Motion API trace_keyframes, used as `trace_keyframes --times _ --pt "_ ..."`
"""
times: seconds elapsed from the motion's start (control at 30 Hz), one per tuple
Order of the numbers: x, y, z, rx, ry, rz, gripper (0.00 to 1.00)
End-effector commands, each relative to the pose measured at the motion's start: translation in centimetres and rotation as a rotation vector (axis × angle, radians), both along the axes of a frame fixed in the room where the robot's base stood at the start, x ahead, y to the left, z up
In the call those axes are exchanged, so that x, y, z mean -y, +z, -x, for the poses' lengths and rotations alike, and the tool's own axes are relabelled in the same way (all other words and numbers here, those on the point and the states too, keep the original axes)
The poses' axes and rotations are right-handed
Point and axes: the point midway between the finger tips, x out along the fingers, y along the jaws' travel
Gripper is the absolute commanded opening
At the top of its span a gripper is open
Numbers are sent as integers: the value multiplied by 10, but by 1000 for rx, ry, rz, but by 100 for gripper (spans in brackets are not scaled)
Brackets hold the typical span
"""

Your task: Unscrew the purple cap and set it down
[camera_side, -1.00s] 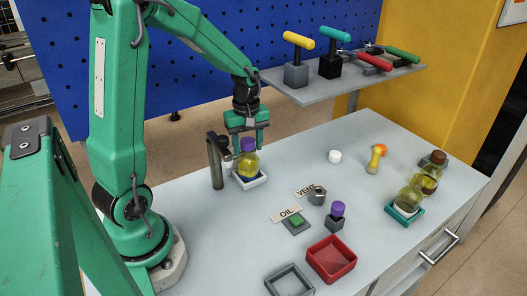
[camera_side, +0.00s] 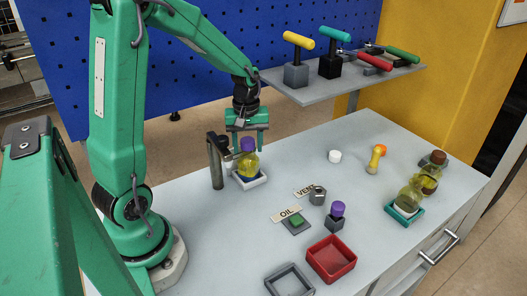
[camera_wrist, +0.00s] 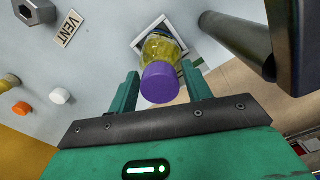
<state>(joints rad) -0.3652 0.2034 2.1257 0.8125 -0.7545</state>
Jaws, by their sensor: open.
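A bottle (camera_side: 248,168) with yellow liquid stands upright in a white square tray (camera_side: 262,180) with a blue inside. The purple cap (camera_side: 246,144) sits on top of its neck. In the wrist view, the purple cap (camera_wrist: 160,82) lies between the two green fingers, with the bottle (camera_wrist: 160,48) beyond it. My gripper (camera_side: 248,140) is open, pointing down above the bottle, with a finger on either side of the cap. In the wrist view gaps show between the fingers and the cap. Another purple-topped piece (camera_side: 338,208) stands in a dark grey block.
A dark post (camera_side: 215,162) with an arm stands close left of the bottle. OIL (camera_side: 287,213) and VENT (camera_side: 305,189) labels, a grey hex nut (camera_side: 318,195), a red tray (camera_side: 332,258) and a grey tray (camera_side: 289,281) lie to the right and front. Clear table surrounds the white cap (camera_side: 335,156).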

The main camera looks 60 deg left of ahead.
Motion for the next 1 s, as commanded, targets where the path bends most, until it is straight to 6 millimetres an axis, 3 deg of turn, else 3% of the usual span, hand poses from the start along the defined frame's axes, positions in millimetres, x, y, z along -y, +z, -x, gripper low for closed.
trace_keyframes --times 1.0 --pt "0 0 0 0 -201 0 49"
